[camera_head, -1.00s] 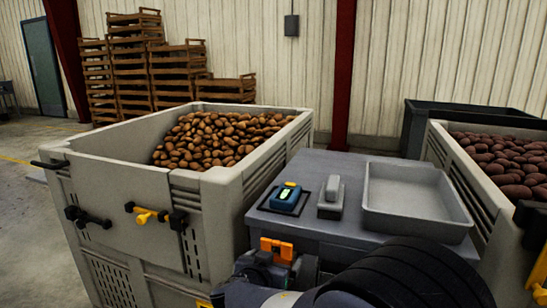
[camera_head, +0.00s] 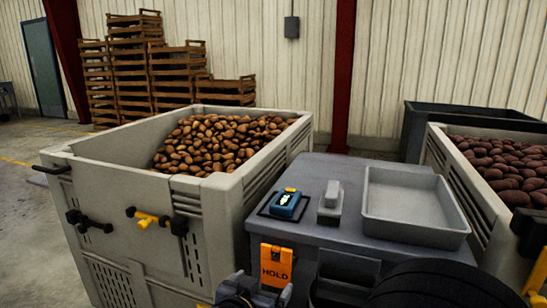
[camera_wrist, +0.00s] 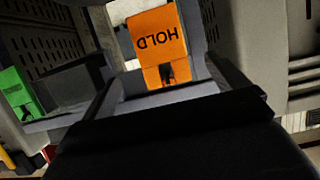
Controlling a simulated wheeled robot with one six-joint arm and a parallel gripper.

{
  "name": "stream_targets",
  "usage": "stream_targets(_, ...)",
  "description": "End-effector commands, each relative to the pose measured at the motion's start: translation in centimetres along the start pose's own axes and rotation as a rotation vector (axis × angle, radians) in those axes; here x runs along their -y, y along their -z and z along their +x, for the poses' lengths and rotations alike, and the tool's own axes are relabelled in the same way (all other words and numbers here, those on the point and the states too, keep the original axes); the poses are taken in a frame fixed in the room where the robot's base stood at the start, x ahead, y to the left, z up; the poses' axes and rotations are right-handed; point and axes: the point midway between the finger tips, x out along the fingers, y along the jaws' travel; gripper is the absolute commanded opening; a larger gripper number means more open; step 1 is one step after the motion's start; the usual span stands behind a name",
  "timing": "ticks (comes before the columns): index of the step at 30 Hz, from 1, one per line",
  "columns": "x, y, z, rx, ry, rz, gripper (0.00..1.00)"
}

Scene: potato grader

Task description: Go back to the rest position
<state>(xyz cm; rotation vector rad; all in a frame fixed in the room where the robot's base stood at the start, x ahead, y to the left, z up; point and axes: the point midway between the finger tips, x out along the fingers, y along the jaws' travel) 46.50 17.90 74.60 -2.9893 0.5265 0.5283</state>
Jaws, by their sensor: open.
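My gripper (camera_wrist: 166,78) shows in the wrist view with its two dark fingers apart and nothing held between them. An orange HOLD tag (camera_wrist: 158,38) appears upside down beyond and between the fingers. In the head view the same HOLD tag (camera_head: 276,265) hangs at the front of the grey table (camera_head: 345,170). My dark arm parts fill the lower right of the head view, and the gripper's fingers cannot be made out there.
A blue device (camera_head: 286,202), a grey block-like tool (camera_head: 330,203) and an empty grey tray (camera_head: 414,230) are on the table. A bin of brown potatoes (camera_head: 205,190) stands left, one of reddish potatoes (camera_head: 480,225) right. A green tag (camera_wrist: 15,92) shows in the wrist view.

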Motion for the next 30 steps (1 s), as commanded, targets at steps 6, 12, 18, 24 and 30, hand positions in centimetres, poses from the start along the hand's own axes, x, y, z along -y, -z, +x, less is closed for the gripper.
stream_targets(6,0.1,-1.2,-3.5,0.0,0.006,-0.001,0.94)
stream_targets(12,0.1,-2.2,-6.3,0.0,0.005,-0.003,0.94)
stream_targets(18,0.1,-3.2,-9.0,0.0,0.005,-0.001,0.94)
stream_targets(24,-0.1,-1.7,-8.9,0.0,-0.005,0.002,0.94)
stream_targets(30,-0.1,-0.8,-8.2,0.0,-0.003,0.001,0.94)
